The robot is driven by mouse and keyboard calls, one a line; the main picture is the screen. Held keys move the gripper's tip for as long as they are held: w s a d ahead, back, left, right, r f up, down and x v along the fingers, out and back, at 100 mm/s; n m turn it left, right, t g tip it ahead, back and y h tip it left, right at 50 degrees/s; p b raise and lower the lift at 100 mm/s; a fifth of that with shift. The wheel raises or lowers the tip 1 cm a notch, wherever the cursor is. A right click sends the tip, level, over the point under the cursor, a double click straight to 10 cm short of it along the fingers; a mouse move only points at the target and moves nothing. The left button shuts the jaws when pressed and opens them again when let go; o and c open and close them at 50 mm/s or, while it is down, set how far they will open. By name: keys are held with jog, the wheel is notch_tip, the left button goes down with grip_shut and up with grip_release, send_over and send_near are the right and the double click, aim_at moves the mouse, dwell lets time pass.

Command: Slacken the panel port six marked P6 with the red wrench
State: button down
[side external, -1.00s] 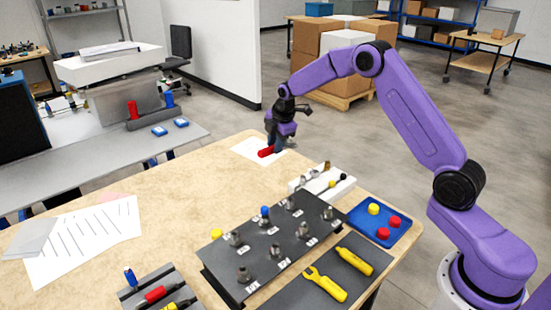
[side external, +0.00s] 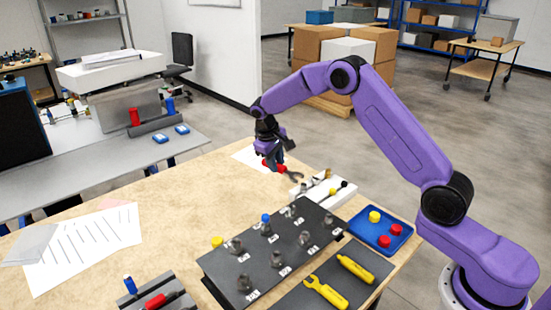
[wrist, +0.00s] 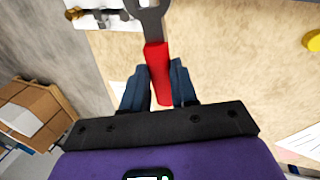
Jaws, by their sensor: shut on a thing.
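My gripper (side external: 273,158) is shut on the red handle of the red wrench (side external: 283,170), above the far part of the table. In the wrist view the red wrench (wrist: 157,72) lies between my two fingers (wrist: 160,85), its grey open jaw pointing away from me. The dark panel (side external: 262,275) with several metal ports, each with a small white label, stands nearer the camera, apart from the wrench. The labels are too small to read, so I cannot tell which port is P6. One port bears a blue cap (side external: 266,219).
A white rack (side external: 335,196) with fittings stands between my gripper and the panel. A blue tray (side external: 376,242) with red and yellow caps is at right. Yellow tools (side external: 326,292) lie on a dark mat in front. The table's middle left is clear.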

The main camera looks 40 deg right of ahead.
jog(key=s+a+f+m+g+y, duration=0.1)
jog(key=s+a+f+m+g, duration=0.1)
jog(key=m, duration=1.2)
notch_tip(320, 180, down, 2)
jog(key=shift+s+a+f+g+y, duration=0.1)
jog(key=shift+s+a+g+y, duration=0.25)
jog(key=shift+s+g, duration=0.45)
jog(key=shift+d, duration=0.15)
jog(key=a+f, duration=0.1)
jog(key=s+a+f, duration=0.1)
jog(key=f, duration=0.1)
jog(key=shift+s, duration=0.1)
jog(key=shift+a, duration=0.1)
dwell(0.7)
